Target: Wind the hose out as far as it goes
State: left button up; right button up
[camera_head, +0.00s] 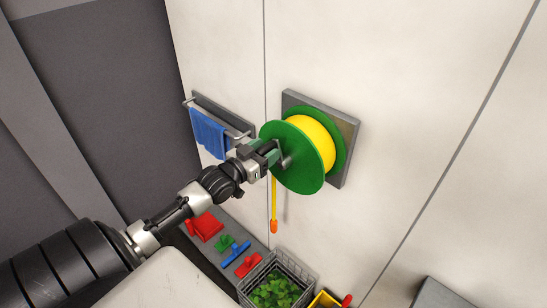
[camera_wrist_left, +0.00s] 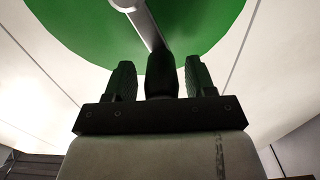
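The hose reel has green discs (camera_head: 303,175) with a yellow hose (camera_head: 318,138) wound between them, and sits on a grey wall plate (camera_head: 346,128). A short length of hose hangs below, ending in an orange nozzle (camera_head: 274,226). My left gripper (camera_head: 273,152) is at the reel's front face, at the crank. In the left wrist view, the dark crank handle (camera_wrist_left: 161,75) stands between the two fingers of my left gripper (camera_wrist_left: 159,66), with a gap showing on each side. The grey crank arm (camera_wrist_left: 146,22) runs up across the green disc. My right gripper is not in view.
A blue towel (camera_head: 209,133) hangs on a rail left of the reel. Below are a red item (camera_head: 207,226), small coloured tools (camera_head: 237,252), a wire basket of green leaves (camera_head: 275,290) and a yellow box (camera_head: 323,300). The wall right of the reel is clear.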

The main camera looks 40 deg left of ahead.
pick_arm(q)
jog(key=shift+o, duration=0.5)
jog(key=shift+s, duration=0.1)
jog(key=shift+s+a, duration=0.1)
jog(key=shift+s, duration=0.1)
jog(key=s+p, duration=0.1)
jog(key=s, duration=0.5)
jog(key=shift+s+a, duration=0.25)
jog(key=shift+s, duration=0.05)
jog(key=shift+f, duration=0.1)
